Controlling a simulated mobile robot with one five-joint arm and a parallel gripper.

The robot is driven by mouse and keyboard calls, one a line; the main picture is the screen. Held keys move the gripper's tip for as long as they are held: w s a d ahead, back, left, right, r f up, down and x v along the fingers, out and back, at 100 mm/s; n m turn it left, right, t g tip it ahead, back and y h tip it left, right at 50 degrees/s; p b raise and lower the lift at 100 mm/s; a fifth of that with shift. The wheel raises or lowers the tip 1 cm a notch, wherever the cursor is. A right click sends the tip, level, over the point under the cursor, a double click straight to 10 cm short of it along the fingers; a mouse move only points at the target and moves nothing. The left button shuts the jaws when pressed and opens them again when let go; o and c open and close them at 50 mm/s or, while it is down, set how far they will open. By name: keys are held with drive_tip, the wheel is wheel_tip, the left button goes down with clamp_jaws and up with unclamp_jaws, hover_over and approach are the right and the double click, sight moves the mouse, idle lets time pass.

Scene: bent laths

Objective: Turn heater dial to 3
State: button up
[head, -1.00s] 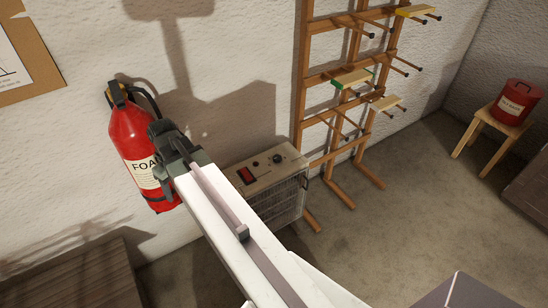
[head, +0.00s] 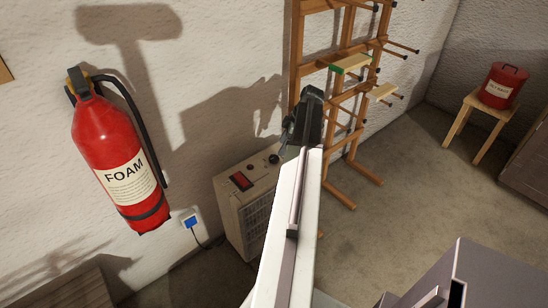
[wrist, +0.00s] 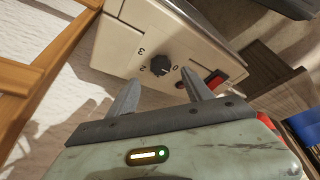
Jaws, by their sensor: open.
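The heater (head: 232,222) is a beige box on the floor against the wall, its right part hidden behind my arm. Its dark dial (head: 274,158) shows on the top panel, just left of my gripper (head: 303,112). In the wrist view the black dial (wrist: 160,65) lies beyond and between my two open fingertips (wrist: 160,88), apart from them. The figures 3, 2 and 0 are legible around it; I cannot tell which one its pointer faces. A red switch (wrist: 215,80) sits beside it and also shows in the head view (head: 240,181). My gripper is empty.
A wooden peg rack (head: 340,100) stands right behind my gripper. A red foam extinguisher (head: 118,165) hangs on the left wall, above a blue-fronted socket (head: 190,222). A stool (head: 478,118) with a red canister (head: 503,86) stands far right. Floor between is clear.

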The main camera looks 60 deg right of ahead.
sight(275, 158)
drive_tip(key=b+x, duration=0.5)
drive_tip(key=x, duration=0.1)
drive_tip(key=shift+a+f, duration=0.1)
drive_tip(key=shift+f, duration=0.25)
drive_tip(key=shift+w+a+f+b, duration=0.1)
drive_tip(key=shift+w+f+b, duration=0.15)
drive_tip(key=shift+b, duration=0.2)
drive_tip(key=shift+r, duration=0.1)
clamp_jaws()
